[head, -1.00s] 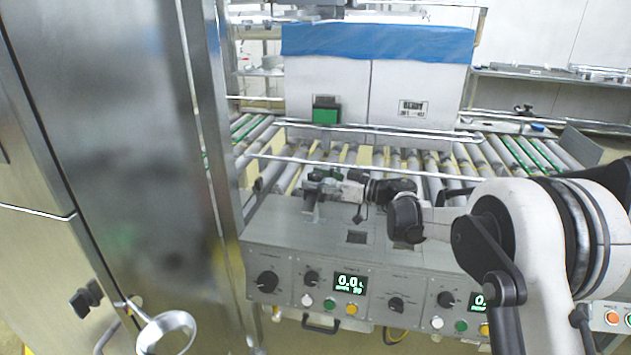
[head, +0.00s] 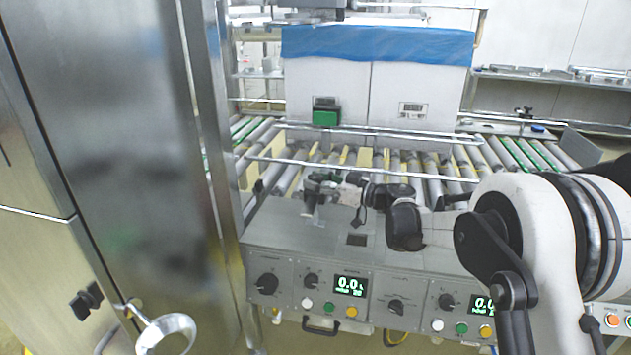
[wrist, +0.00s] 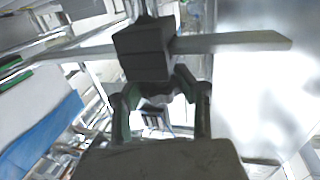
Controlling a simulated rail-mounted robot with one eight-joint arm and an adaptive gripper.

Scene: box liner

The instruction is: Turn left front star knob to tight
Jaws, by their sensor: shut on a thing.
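My gripper (head: 318,184) is at the front edge of the roller conveyor, above the left part of the grey control console. It also shows in the wrist view (wrist: 162,88), where its two fingers close around a small dark part under a black clamp block (wrist: 142,52). This part seems to be the left front star knob, but the fingers hide most of it and its lobes do not show. A flat metal bar (wrist: 235,42) runs through the block. In the head view a short metal post (head: 309,208) stands just below the gripper. How tight the knob is cannot be seen.
The console (head: 320,240) carries dials, buttons and lit displays. Another knobbed clamp (head: 524,113) is at the back right. A steel cabinet (head: 110,150) fills the left.

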